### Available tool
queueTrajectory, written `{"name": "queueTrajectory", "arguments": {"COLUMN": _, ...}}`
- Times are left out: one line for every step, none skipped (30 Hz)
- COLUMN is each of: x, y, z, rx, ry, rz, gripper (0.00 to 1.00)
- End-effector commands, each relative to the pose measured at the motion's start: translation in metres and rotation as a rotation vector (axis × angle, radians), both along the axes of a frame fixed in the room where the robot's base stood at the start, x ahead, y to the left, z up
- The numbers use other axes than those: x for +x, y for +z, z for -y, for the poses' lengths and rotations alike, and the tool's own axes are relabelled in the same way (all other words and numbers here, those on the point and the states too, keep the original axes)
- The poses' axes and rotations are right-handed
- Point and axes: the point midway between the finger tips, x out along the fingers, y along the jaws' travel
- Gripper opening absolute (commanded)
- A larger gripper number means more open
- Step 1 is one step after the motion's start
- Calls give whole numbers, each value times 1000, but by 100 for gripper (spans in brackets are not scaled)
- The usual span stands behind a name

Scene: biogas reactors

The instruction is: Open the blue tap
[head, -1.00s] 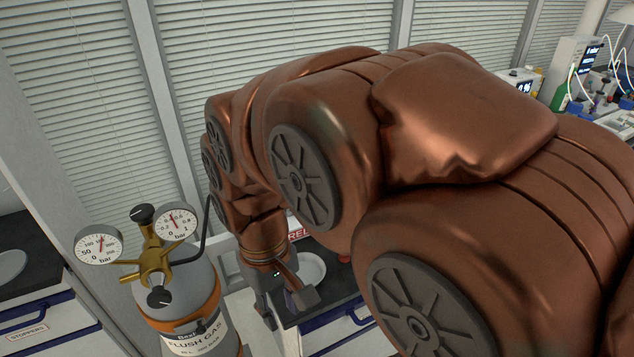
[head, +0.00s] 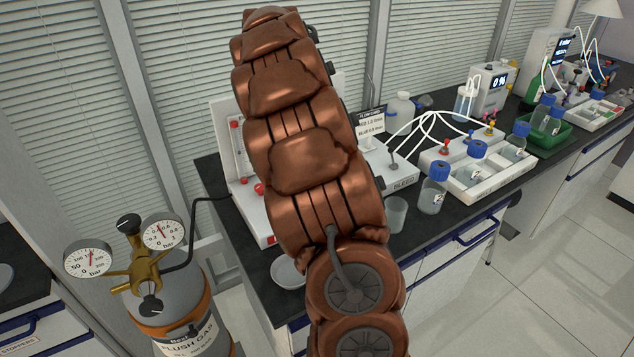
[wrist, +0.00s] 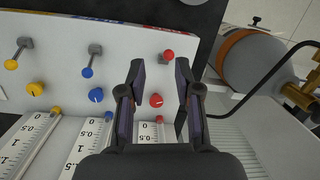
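In the wrist view, a white panel (wrist: 60,28) carries yellow, blue and red fittings. The blue tap has a grey lever (wrist: 95,50) with a blue ball end (wrist: 88,72). A round blue knob (wrist: 96,95) sits near it, closer to the scales. My gripper (wrist: 160,75) is open, its two fingers apart and empty. The fingers frame the red ball end (wrist: 168,55) and red knob (wrist: 156,100). The blue fittings lie left of the left finger, apart from it. In the head view my arm hides the gripper and most of the panel (head: 228,125).
A gas cylinder (head: 180,305) with gauges (head: 163,234) and a black hose stands left of the bench. A white dish (head: 288,272) lies at the bench front. The bleed box (head: 392,182), a beaker (head: 396,214) and a bottle rack (head: 480,180) stand right of my arm.

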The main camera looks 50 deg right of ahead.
Motion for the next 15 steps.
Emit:
{"name": "queueTrajectory", "arguments": {"x": 5, "y": -4, "z": 17, "rx": 15, "ry": 8, "rz": 1, "gripper": 33}}
{"name": "queueTrajectory", "arguments": {"x": 8, "y": -6, "z": 25, "rx": 20, "ry": 21, "rz": 5, "gripper": 33}}
{"name": "queueTrajectory", "arguments": {"x": 11, "y": -9, "z": 35, "rx": 29, "ry": 34, "rz": 9, "gripper": 33}}
{"name": "queueTrajectory", "arguments": {"x": 13, "y": -12, "z": 43, "rx": 40, "ry": 45, "rz": 11, "gripper": 33}}
{"name": "queueTrajectory", "arguments": {"x": 15, "y": -15, "z": 51, "rx": 49, "ry": 56, "rz": 15, "gripper": 33}}
{"name": "queueTrajectory", "arguments": {"x": 17, "y": -17, "z": 61, "rx": 60, "ry": 72, "rz": 21, "gripper": 33}}
{"name": "queueTrajectory", "arguments": {"x": 18, "y": -21, "z": 67, "rx": 72, "ry": 84, "rz": 24, "gripper": 33}}
{"name": "queueTrajectory", "arguments": {"x": 19, "y": -24, "z": 74, "rx": 83, "ry": 98, "rz": 29, "gripper": 33}}
{"name": "queueTrajectory", "arguments": {"x": 21, "y": -27, "z": 84, "rx": 94, "ry": 116, "rz": 37, "gripper": 33}}
{"name": "queueTrajectory", "arguments": {"x": 22, "y": -30, "z": 91, "rx": 104, "ry": 128, "rz": 44, "gripper": 33}}
{"name": "queueTrajectory", "arguments": {"x": 23, "y": -34, "z": 97, "rx": 116, "ry": 142, "rz": 52, "gripper": 33}}
{"name": "queueTrajectory", "arguments": {"x": 23, "y": -37, "z": 106, "rx": 129, "ry": 161, "rz": 62, "gripper": 33}}
{"name": "queueTrajectory", "arguments": {"x": 23, "y": -40, "z": 111, "rx": 138, "ry": 174, "rz": 69, "gripper": 33}}
{"name": "queueTrajectory", "arguments": {"x": 23, "y": -43, "z": 116, "rx": 149, "ry": 186, "rz": 75, "gripper": 33}}
{"name": "queueTrajectory", "arguments": {"x": 23, "y": -46, "z": 122, "rx": 162, "ry": 205, "rz": 86, "gripper": 33}}
